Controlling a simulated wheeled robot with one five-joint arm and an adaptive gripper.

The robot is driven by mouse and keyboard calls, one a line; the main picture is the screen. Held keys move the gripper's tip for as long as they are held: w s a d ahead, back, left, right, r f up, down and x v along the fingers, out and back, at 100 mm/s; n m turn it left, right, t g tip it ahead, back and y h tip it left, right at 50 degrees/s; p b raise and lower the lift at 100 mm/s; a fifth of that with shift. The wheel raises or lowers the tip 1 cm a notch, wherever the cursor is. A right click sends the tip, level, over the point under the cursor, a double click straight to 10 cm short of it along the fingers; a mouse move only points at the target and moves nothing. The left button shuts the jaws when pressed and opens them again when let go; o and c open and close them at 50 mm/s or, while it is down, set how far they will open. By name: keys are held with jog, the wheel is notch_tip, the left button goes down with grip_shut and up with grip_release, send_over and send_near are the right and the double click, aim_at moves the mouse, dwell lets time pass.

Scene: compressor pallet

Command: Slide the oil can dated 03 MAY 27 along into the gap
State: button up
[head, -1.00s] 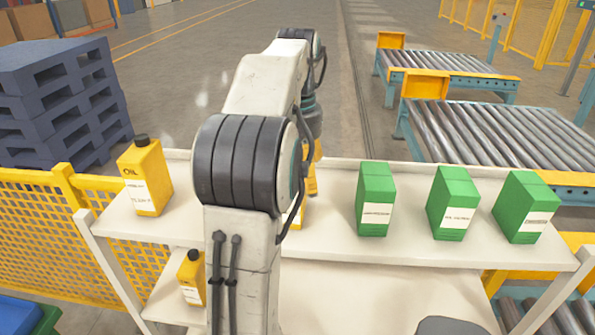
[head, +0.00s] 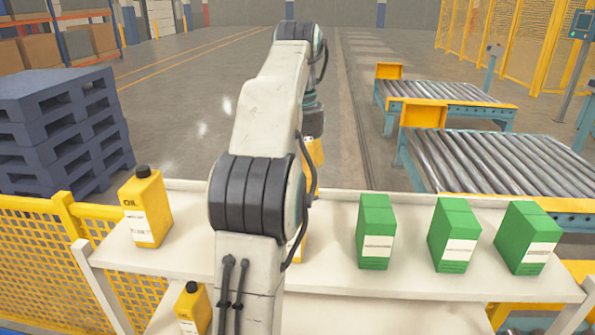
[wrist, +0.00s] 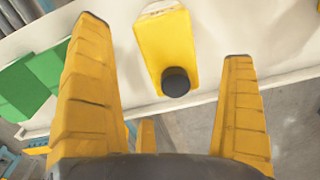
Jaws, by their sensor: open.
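My gripper (head: 313,153) is open and hangs past the far edge of the shelf in the head view, partly behind my arm. In the wrist view a yellow oil can (wrist: 168,45) with a black cap shows between the two spread fingers, not gripped. In the head view only a sliver of a yellow can (head: 299,246) shows behind my arm. Another oil can (head: 147,208) stands upright at the left end of the shelf. A further yellow can (head: 192,308) is on the lower level. No date is readable, so I cannot tell which can is 03 MAY 27.
The white shelf (head: 330,278) carries green boxes (head: 376,232), (head: 455,236), (head: 527,238) on its right. Bare shelf lies between the left can and my arm, and between my arm and the first green box. Roller conveyors (head: 500,160) stand behind right, blue pallets (head: 60,130) behind left.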

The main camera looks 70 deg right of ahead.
jog(key=shift+r, duration=0.45)
dwell(0.6)
